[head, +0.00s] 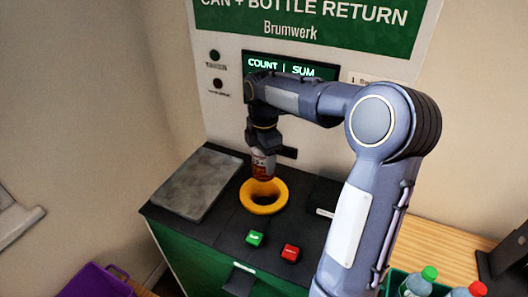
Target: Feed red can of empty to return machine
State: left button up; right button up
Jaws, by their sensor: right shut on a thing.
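A red and white can (263,165) hangs upright in my right gripper (262,150), which is shut on its upper part. The can is above the yellow ring (275,205) of the return machine's (225,240) opening, towards its back edge. I cannot tell whether the can's bottom is inside the ring or just over it. The machine's screen (300,68) reads COUNT and SUM, partly hidden by my right arm. My left gripper is not in view.
A green button (255,238) and a red button (290,253) sit in front of the ring. A grey plate (199,183) lies to its left. A purple crate (92,284) stands at the lower left. Bottles (417,283) stand in a green crate at the lower right.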

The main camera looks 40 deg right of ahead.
notch_tip(320, 180, down, 6)
jog(key=b, duration=0.4)
jog(key=shift+r, duration=0.2)
jog(key=shift+f+b, duration=2.4)
jog(key=shift+f, duration=1.05)
jog(key=shift+s+f, duration=0.1)
jog(key=shift+f, duration=0.3)
